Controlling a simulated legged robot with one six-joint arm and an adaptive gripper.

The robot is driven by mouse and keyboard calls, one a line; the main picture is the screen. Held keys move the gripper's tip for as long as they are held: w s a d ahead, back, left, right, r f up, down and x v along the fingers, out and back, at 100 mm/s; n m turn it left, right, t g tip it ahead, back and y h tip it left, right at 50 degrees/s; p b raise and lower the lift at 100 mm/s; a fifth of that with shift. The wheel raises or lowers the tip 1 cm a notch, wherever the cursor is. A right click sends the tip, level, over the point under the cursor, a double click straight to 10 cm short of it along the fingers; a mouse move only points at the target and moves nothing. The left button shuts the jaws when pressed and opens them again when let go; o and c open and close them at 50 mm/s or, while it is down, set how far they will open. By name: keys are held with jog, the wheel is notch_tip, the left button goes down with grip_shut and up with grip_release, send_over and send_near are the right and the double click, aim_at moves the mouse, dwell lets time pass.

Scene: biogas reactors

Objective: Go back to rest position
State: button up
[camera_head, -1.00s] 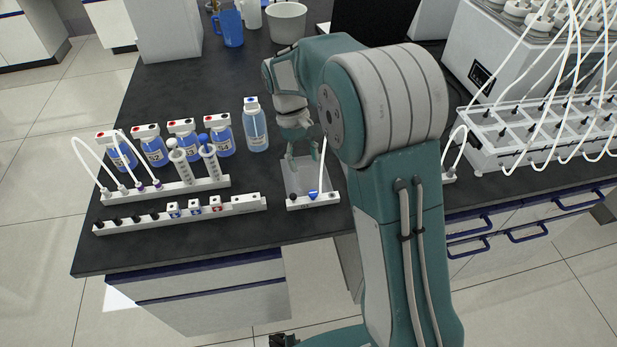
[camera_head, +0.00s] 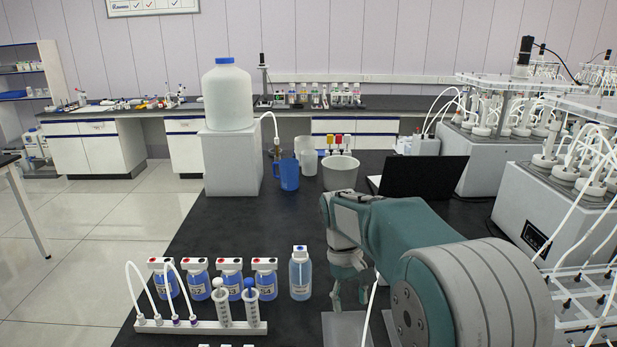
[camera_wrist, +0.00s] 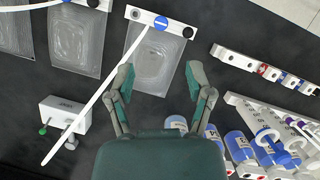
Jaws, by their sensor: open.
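My gripper (camera_head: 350,296) is at the near part of the dark bench, right of a clear blue-liquid bottle (camera_head: 300,274), with its fingers pointing down. In the wrist view my gripper (camera_wrist: 160,88) has its two green fingers spread wide apart with nothing between them. A white tube (camera_wrist: 92,100) runs from the valve past the left finger. In the head view my arm covers part of the bag (camera_head: 343,328).
Several blue-liquid bottles (camera_head: 230,282) and a white rack with syringes (camera_head: 200,327) stand at the left. A blue jug (camera_head: 287,174), a white beaker (camera_head: 340,172) and a black laptop (camera_head: 424,177) stand farther back. Reactor units (camera_head: 560,205) line the right. The bench middle (camera_head: 240,220) is clear.

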jog(key=s+d+r+m+t+y, duration=0.15)
jog(key=s+d+r+t, duration=0.25)
jog(key=s+r, duration=0.55)
jog(key=s+d+f+m+t, duration=0.1)
jog(key=s+t, duration=0.4)
jog(key=s, duration=0.8)
jog(key=shift+d+f+m, duration=0.3)
jog(key=shift+f+m, duration=0.45)
jog(key=shift+f, duration=0.05)
jog(key=shift+w, duration=0.1)
